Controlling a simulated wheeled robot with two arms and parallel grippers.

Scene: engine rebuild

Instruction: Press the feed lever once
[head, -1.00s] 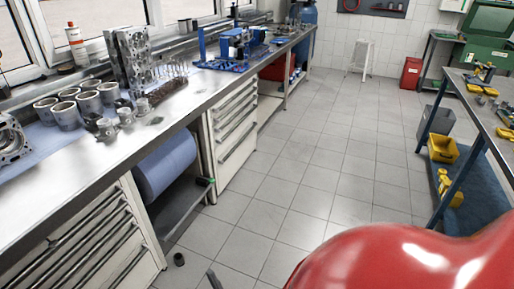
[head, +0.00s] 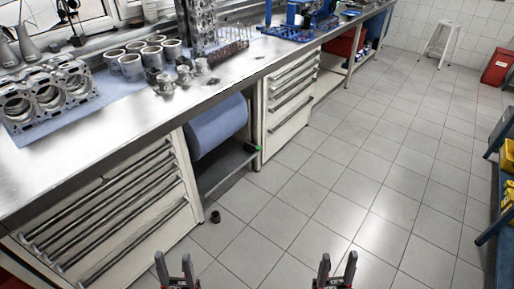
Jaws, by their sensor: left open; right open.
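A blue paper roll (head: 217,125) hangs in the open bay under the workbench, between two drawer cabinets. My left gripper (head: 174,258) is open and empty at the bottom of the view, over the floor in front of the left cabinet. My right gripper (head: 338,258) is open and empty over the tiles further right.
The steel workbench (head: 110,150) runs along the left with an engine block (head: 48,98) and several cylinder liners on it. A small dark cup-like object (head: 215,216) is on the floor near the left cabinet. The tiled floor (head: 340,175) is clear in the middle.

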